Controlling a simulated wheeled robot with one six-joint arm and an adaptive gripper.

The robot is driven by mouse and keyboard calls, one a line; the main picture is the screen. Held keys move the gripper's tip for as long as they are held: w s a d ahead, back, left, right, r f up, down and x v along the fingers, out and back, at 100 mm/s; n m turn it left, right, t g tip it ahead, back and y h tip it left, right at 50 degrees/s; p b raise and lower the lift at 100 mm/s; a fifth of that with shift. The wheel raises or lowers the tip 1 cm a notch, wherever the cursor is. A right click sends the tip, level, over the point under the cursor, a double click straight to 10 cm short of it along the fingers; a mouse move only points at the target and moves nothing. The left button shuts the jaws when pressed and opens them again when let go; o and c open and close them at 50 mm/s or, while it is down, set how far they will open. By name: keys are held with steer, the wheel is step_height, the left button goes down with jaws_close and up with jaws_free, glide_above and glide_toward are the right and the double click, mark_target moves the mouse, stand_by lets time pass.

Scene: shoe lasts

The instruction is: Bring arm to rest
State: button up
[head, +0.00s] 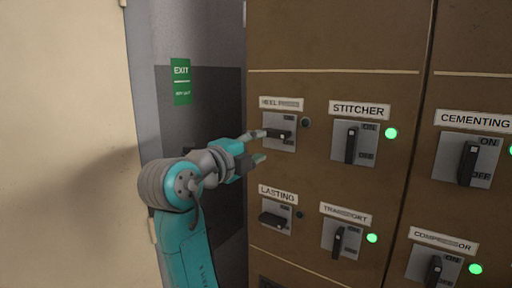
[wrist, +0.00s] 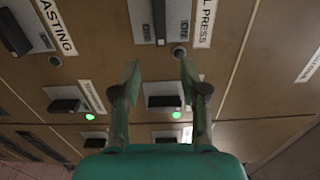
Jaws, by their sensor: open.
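My gripper (head: 259,146) is at the end of my teal arm, in front of the brown panel beside the heel press switch (head: 279,134). Its two fingers are apart with nothing between them, as the wrist view (wrist: 160,77) also shows. The heel press handle lies sideways and its lamp (head: 305,122) is dark. In the wrist view the heel press switch (wrist: 160,20) is just beyond the fingertips. In the head view the upper finger overlaps the handle; I cannot tell whether it touches.
The lasting switch (head: 275,218) is also sideways with a dark lamp. The stitcher (head: 352,144), transport (head: 339,241), compressor (head: 434,270) and cementing (head: 467,163) handles stand upright beside green lamps. A green exit sign (head: 181,82) hangs on the grey wall at left.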

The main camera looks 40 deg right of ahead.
steer(key=w+a+f+n+t+y, duration=0.1)
steer(key=w+f+n+t, duration=0.1)
steer(key=f+n, duration=0.3)
steer(key=w+a+f+n+t, duration=0.1)
steer(key=f+n+t, duration=0.15)
steer(key=f, duration=0.55)
steer(key=s+a+f+n+t+y, duration=0.25)
steer(key=f+n, duration=0.25)
steer(key=f, duration=0.4)
steer(key=s+a+f+n+t+y, duration=0.1)
steer(key=s+a+f+n+y, duration=0.2)
steer(key=f+n, duration=0.5)
steer(key=s+a+f+n+t+y, duration=0.1)
steer(key=s+a+f+n+y, duration=0.2)
steer(key=f, duration=0.8)
steer(key=s+a+f+n+y, duration=0.25)
steer(key=s+f, duration=0.25)
steer(key=s, duration=0.5)
steer(key=s+a+f+n+y, duration=0.2)
steer(key=s+f+n+y, duration=0.25)
steer(key=s, duration=0.55)
steer(key=s+a+r+n, duration=0.1)
steer(key=s+r, duration=0.2)
steer(key=s, duration=1.5)
steer(key=shift+n, duration=0.35)
